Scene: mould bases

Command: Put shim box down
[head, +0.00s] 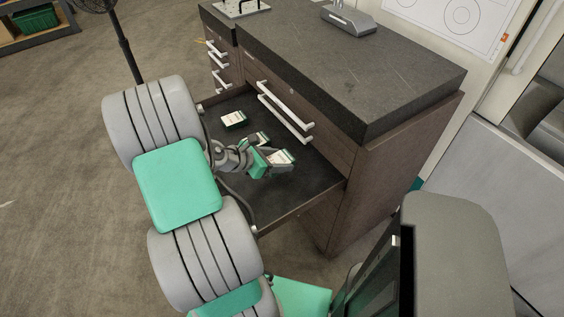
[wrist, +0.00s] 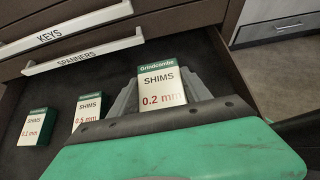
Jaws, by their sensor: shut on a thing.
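My gripper (head: 266,160) is shut on a shim box (wrist: 162,87), white with a green top band reading "SHIMS 0.2 mm". The grey fingers show on both sides of it in the wrist view. In the head view the held box (head: 283,157) is over the open drawer (head: 240,201); whether it touches the drawer floor I cannot tell. A "0.5 mm" shim box (wrist: 88,107) and a "0.1 mm" shim box (wrist: 36,128) stand in the drawer to the left in the wrist view. My gripper body hides the lower part of the held box.
Shut drawers labelled "KEYS" (wrist: 66,30) and "SPANNERS" (wrist: 82,52) sit above the open drawer, with protruding white handles. The dark countertop (head: 340,75) overhangs them. Bare drawer floor shows around the boxes and towards the drawer's front edge.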

